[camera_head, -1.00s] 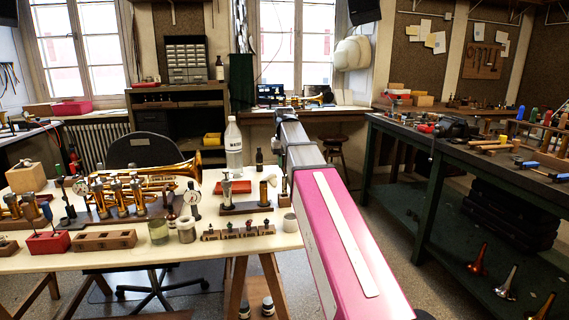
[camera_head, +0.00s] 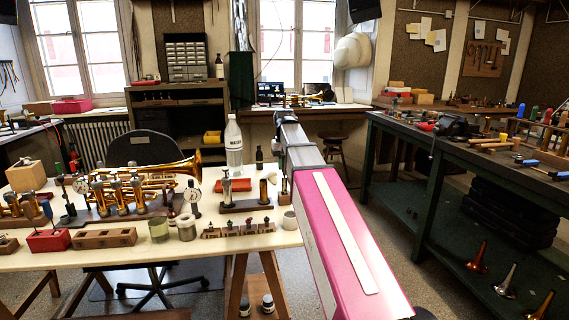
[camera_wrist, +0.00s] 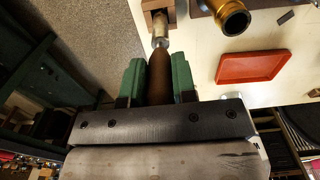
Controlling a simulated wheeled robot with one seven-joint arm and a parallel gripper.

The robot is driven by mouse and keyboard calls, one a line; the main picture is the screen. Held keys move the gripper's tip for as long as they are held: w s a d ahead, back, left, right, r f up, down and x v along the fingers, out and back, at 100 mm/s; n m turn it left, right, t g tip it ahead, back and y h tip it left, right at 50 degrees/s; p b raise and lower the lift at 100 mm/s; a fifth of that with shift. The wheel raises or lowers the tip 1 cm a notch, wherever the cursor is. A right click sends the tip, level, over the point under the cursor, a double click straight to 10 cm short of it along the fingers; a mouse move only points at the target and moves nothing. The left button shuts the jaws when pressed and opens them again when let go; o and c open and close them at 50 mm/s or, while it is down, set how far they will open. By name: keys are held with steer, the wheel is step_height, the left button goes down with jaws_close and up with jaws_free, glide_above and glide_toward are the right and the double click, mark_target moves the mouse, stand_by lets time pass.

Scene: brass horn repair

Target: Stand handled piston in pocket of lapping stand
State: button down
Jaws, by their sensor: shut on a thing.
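In the wrist view, my gripper (camera_wrist: 157,80) has green fingers shut on the brown wooden handle of the handled piston (camera_wrist: 160,42). The piston's metal body points away from the fingers, toward a small brown wooden block (camera_wrist: 148,5), which looks like the lapping stand. The metal end meets or overlaps the block at the top edge of the picture. I cannot tell whether it is inside the pocket or just above it. In the head view, the block (camera_head: 284,198) shows beside my arm, and my gripper is hidden behind the arm.
A brass cylinder (camera_wrist: 232,18) stands close to the right of the piston. A red tray (camera_wrist: 250,67) lies on the pale bench.

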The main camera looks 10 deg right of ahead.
steer(key=shift+f, duration=1.4)
steer(key=c, duration=0.8)
jaws_free()
steer(key=shift+c, duration=0.2)
step_height(320, 180, up, 11)
steer(key=shift+f, duration=0.1)
